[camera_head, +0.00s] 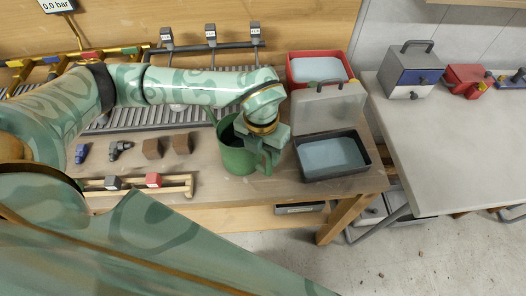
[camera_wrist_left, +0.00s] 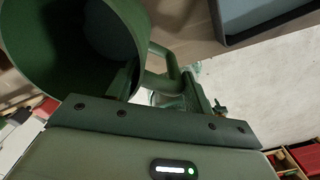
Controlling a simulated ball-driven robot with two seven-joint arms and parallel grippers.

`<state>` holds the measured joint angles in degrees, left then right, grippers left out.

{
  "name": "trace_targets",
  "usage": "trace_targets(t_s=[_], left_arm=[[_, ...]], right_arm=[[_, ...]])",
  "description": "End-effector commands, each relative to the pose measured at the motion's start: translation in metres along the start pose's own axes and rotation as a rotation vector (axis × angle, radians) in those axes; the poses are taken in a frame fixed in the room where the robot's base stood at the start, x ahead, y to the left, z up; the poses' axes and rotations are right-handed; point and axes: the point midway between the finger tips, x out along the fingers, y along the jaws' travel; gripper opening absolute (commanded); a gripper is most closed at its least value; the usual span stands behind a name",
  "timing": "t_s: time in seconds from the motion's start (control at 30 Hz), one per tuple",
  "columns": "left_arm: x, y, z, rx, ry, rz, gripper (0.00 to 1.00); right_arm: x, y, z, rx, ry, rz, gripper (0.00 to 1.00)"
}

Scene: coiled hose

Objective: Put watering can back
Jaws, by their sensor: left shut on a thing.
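A green watering can (camera_head: 236,158) is on or just above the wooden bench, near its front edge; I cannot tell whether its base touches. My left gripper (camera_head: 268,148) is at the can's right side, shut on its handle. The left wrist view shows the can's open round mouth (camera_wrist_left: 92,38) and its handle bar (camera_wrist_left: 165,62) between the fingers of my left gripper (camera_wrist_left: 165,85). The can looks upright in the head view. My right gripper is not in view.
An open dark case (camera_head: 361,172) with a blue-grey inside lies right of the can. A red box (camera_head: 291,74) is behind it. Brown blocks (camera_head: 152,148) and a wooden rack (camera_head: 130,187) are left. A grey table (camera_head: 450,140) stands right, past a gap.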

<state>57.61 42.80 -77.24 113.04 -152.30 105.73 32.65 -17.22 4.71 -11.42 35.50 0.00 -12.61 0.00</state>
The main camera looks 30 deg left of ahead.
Motion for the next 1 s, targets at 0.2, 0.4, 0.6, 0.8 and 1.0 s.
trace_targets(t_s=[0.2,0.4,0.6,0.8,1.0], left_arm=[[0.008,0.000,0.001,0.000,-0.003,0.000,0.09],[0.011,0.000,0.001,0.000,-0.002,0.000,0.09],[0.011,0.000,0.001,0.000,-0.002,0.000,0.73],[0.008,0.000,0.001,0.000,-0.002,0.000,0.73],[-0.025,0.000,0.002,0.000,-0.007,0.000,0.73]], right_arm=[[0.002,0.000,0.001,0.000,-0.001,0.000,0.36],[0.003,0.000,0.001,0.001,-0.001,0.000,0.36],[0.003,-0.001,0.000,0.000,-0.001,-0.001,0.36],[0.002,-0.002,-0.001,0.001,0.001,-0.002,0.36],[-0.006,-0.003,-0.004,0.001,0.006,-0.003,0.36]])
